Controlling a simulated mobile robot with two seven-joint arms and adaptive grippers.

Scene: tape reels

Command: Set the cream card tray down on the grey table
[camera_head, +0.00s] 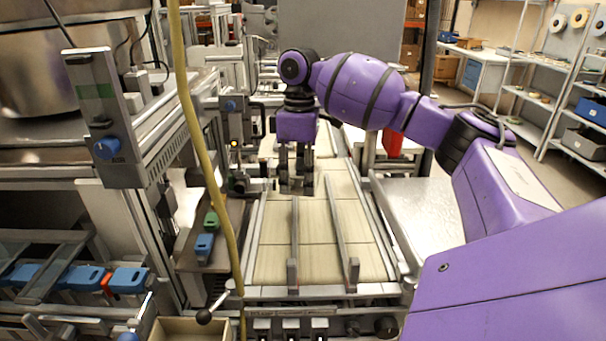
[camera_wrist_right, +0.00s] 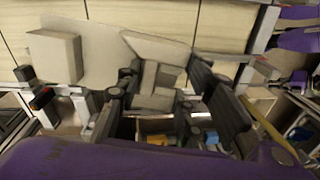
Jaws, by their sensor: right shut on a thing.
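My right gripper (camera_head: 297,186) points down over the cream-topped conveyor in the head view. In the right wrist view its dark fingers (camera_wrist_right: 172,98) are closed around a pale cream piece with raised sides (camera_wrist_right: 157,48), which I take to be the card tray. Much of the tray is hidden by the fingers, and in the head view I cannot make it out against the cream surface. The grey table (camera_head: 418,212) is a flat, bare metal top to the right of the conveyor, apart from the gripper. My left gripper is out of view.
The conveyor (camera_head: 318,238) carries two metal guide rails. A yellow hose (camera_head: 197,140) hangs at its left, near a machine post with a blue knob (camera_head: 107,149). Blue and green blocks (camera_head: 207,235) sit left of the conveyor. Shelves (camera_head: 560,95) stand at the far right.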

